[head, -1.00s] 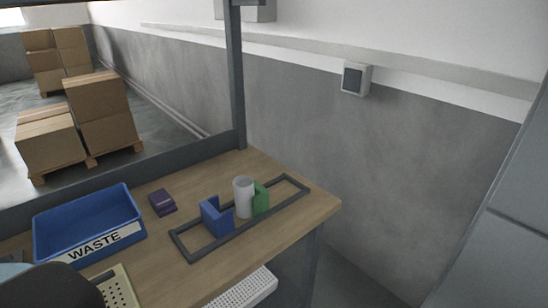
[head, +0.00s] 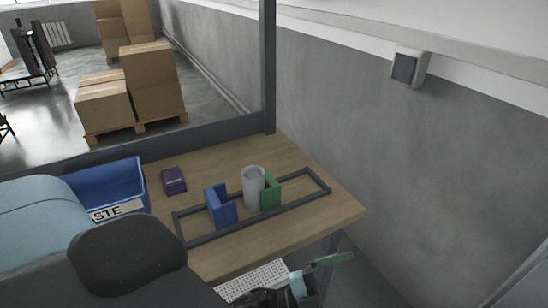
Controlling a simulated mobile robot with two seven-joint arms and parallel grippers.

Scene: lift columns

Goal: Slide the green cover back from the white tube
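The white tube (head: 253,188) stands upright on the workbench, inside a dark rectangular frame (head: 217,234). The green cover (head: 271,191) stands close against the tube's right side and is partly behind it. A blue cover (head: 220,207) stands to the tube's left, with a small gap. My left arm comes in from the lower left. What looks like its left gripper (head: 300,283) is low at the bottom, in front of the bench edge and apart from the tube and covers. Its finger opening is not clear. My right gripper is not in view.
A blue waste bin (head: 125,182) at the left is partly hidden by my arm. A purple block (head: 174,181) lies behind the blue cover. A white perforated tray (head: 253,279) is below the bench front. The bench's right end (head: 338,205) is clear.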

